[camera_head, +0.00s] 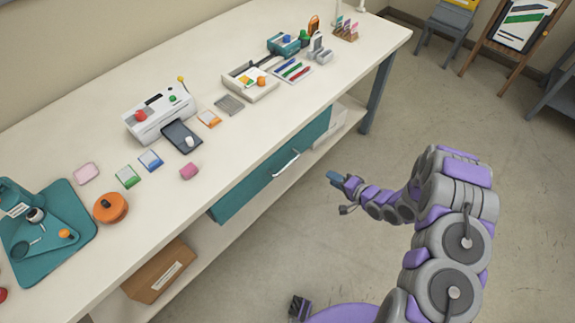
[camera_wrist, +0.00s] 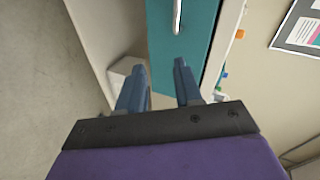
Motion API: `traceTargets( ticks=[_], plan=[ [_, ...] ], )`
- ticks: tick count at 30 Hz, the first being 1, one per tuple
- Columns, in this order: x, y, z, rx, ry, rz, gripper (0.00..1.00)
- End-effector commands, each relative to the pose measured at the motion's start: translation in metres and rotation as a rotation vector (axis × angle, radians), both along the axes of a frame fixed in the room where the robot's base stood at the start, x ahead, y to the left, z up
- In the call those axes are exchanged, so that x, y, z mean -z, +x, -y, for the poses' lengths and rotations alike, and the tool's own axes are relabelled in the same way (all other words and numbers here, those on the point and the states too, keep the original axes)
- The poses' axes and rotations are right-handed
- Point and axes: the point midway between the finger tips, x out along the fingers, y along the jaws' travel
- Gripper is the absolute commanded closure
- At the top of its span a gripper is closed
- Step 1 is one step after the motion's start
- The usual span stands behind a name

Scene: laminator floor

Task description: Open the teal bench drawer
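The teal bench drawer (camera_head: 245,187) sits under the front edge of the white bench top and looks shut. Its pale bar handle (camera_head: 286,164) is on the middle of its front. My gripper (camera_head: 335,178) is in front of the drawer, to the right of the handle in the head view and apart from it. In the wrist view the two blue fingers of my gripper (camera_wrist: 158,82) are spread with nothing between them. The drawer front (camera_wrist: 196,28) fills the top middle there, and the handle (camera_wrist: 177,16) shows beyond the fingertips.
The bench top (camera_head: 225,150) holds a white laminator (camera_head: 158,112), cards, an orange tape roll (camera_head: 110,207) and a teal mat (camera_head: 80,212). A cardboard box (camera_head: 160,273) stands on the lower shelf. The floor (camera_head: 400,110) right of the bench is clear. Chairs stand at the back right.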

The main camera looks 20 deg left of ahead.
Motion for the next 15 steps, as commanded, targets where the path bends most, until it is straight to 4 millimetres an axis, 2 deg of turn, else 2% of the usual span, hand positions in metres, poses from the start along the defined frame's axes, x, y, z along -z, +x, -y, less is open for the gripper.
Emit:
traceTargets(
  ticks=[1, 6, 10, 15],
  plan=[
    [0.006, -0.011, -0.009, -0.009, 0.061, -0.028, 0.65],
    [0.009, -0.034, -0.027, -0.032, 0.211, -0.085, 0.65],
    [0.008, -0.038, -0.034, -0.04, 0.257, -0.098, 0.65],
    [0.011, -0.034, -0.048, -0.043, 0.261, -0.1, 0.65]
  ],
)
